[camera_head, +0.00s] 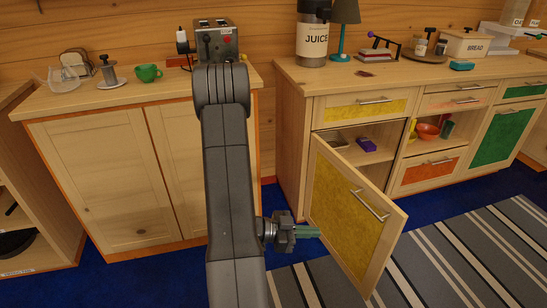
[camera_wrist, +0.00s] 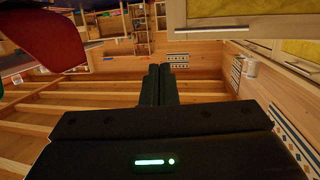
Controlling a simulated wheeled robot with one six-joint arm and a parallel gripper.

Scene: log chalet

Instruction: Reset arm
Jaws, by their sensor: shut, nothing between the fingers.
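My arm rises through the middle of the head view and bends down to my gripper (camera_head: 306,231). The gripper points right, low beside the open yellow cabinet door (camera_head: 347,218). From this view I cannot tell whether it touches the door. In the wrist view my gripper (camera_wrist: 161,70) shows two dark fingers side by side, closed together with nothing between them. The yellow door hangs open toward me, and the cabinet shelf (camera_head: 340,141) behind it shows a purple box (camera_head: 367,145).
The left counter (camera_head: 170,92) holds a green cup (camera_head: 148,73) and a toaster (camera_head: 215,41). A striped rug (camera_head: 450,255) lies on the blue floor, right of the door.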

